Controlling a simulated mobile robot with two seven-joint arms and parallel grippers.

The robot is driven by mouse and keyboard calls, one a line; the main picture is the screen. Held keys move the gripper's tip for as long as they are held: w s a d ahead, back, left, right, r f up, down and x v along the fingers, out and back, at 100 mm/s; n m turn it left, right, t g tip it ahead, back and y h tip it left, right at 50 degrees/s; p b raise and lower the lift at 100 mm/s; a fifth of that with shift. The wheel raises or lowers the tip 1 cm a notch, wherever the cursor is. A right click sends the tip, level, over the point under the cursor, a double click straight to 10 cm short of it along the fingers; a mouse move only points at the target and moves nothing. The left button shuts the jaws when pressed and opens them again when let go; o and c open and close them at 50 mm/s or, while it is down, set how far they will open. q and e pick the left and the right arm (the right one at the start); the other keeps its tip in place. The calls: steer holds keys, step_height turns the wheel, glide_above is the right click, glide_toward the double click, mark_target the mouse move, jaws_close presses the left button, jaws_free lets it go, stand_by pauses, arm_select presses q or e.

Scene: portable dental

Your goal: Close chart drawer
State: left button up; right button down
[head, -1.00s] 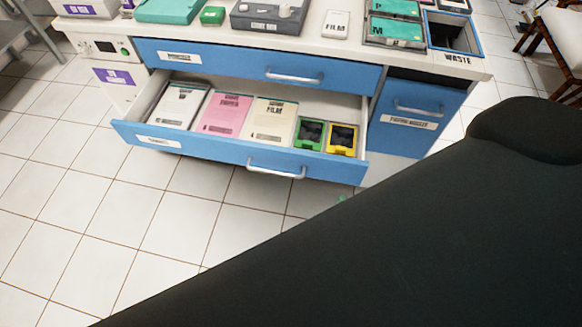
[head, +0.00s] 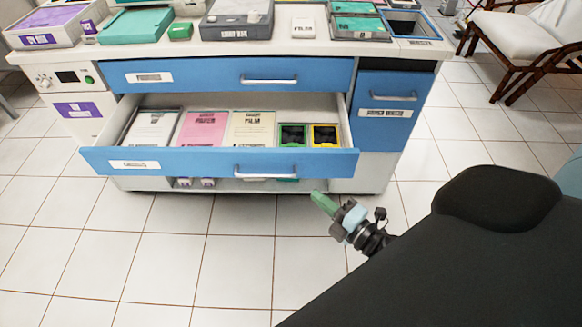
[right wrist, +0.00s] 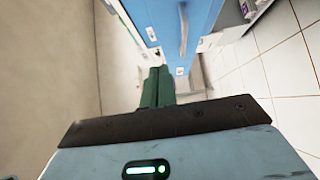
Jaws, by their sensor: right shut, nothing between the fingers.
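The chart drawer (head: 205,161) is the lower, wide blue drawer of the cabinet and is pulled out. Its silver handle (head: 265,171) is on the front. Inside lie a white, a pink and a cream box, with a green and a yellow tray at the right. My right gripper (head: 323,202), with green fingers, is shut and empty, below and to the right of the drawer front, apart from it. In the right wrist view its fingers (right wrist: 157,88) are together, with a blue front and a silver handle (right wrist: 183,30) beyond them. My left gripper is not in view.
The upper blue drawer (head: 228,73) is closed. A smaller blue front (head: 390,108) stands at the right under the waste bin (head: 408,25). The countertop holds boxes and cases. Tiled floor in front is clear. A dark padded surface (head: 470,240) fills the lower right; a chair (head: 525,40) stands behind.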

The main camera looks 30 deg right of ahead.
steer(key=shift+w, duration=0.1)
glide_toward(281, 154)
steer(key=w+a, duration=0.3)
steer(key=shift+w+d+f+p, duration=0.1)
steer(key=shift+w+d+p, duration=0.1)
steer(key=shift+w+d, duration=0.4)
steer(key=shift+w+d+p, duration=0.15)
steer(key=shift+w+d, duration=0.15)
steer(key=shift+w, duration=0.5)
